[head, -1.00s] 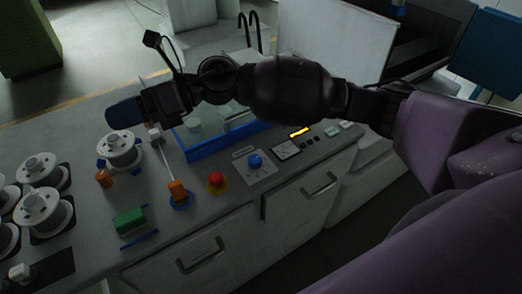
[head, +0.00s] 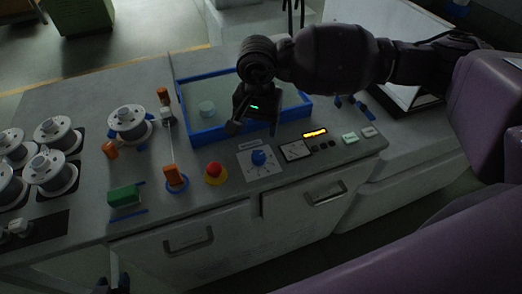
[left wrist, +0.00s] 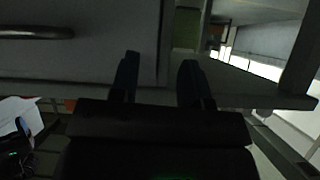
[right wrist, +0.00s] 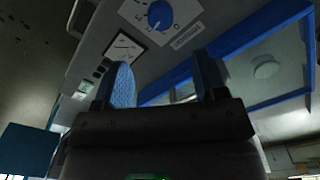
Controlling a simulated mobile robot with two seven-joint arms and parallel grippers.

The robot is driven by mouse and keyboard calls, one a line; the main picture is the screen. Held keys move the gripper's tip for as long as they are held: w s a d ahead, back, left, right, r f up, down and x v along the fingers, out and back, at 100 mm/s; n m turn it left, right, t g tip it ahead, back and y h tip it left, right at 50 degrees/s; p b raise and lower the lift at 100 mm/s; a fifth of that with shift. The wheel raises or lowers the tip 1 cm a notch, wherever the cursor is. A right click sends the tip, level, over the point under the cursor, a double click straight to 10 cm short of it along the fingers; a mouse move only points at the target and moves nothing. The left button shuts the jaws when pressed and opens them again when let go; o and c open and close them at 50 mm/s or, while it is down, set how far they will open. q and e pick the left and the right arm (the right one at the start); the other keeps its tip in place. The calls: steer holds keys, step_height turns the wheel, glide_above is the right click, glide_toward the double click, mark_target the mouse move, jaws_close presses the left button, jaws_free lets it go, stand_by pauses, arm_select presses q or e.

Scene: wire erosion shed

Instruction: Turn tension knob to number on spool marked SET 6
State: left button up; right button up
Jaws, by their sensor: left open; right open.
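The blue tension knob (head: 259,158) sits on a white dial plate on the bench front. In the right wrist view the knob (right wrist: 160,15) shows at the top, beyond the fingers; its numbers are too small to read surely. Several white spools (head: 52,138) stand at the left, and another spool (head: 129,122) stands nearer the tray. I cannot read a SET 6 mark on any. My right gripper (head: 253,122) is open and empty above the tray's front edge, behind the knob and apart from it. My left gripper (head: 113,284) is open and empty, low before the bench front.
A blue-rimmed tray (head: 185,113) lies behind the knob. A red button (head: 215,172), an orange-handled part (head: 171,176) and a green block (head: 124,196) are left of it. A gauge (head: 295,150) and lit display (head: 315,133) are right. Drawer handles (head: 188,239) protrude in front.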

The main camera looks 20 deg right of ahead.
mark_target(258, 155)
step_height(258, 155, down, 10)
steer(key=shift+r+p, duration=0.2)
steer(key=shift+p, duration=0.5)
arm_select(q)
steer(key=shift+s+a+r, duration=0.1)
steer(key=shift+s+r, duration=0.2)
steer(key=shift+r, duration=0.1)
arm_select(e)
steer(key=shift+f, duration=0.65)
steer(key=c, duration=0.9)
arm_select(q)
steer(key=shift+f, duration=0.1)
steer(key=shift+f, duration=0.1)
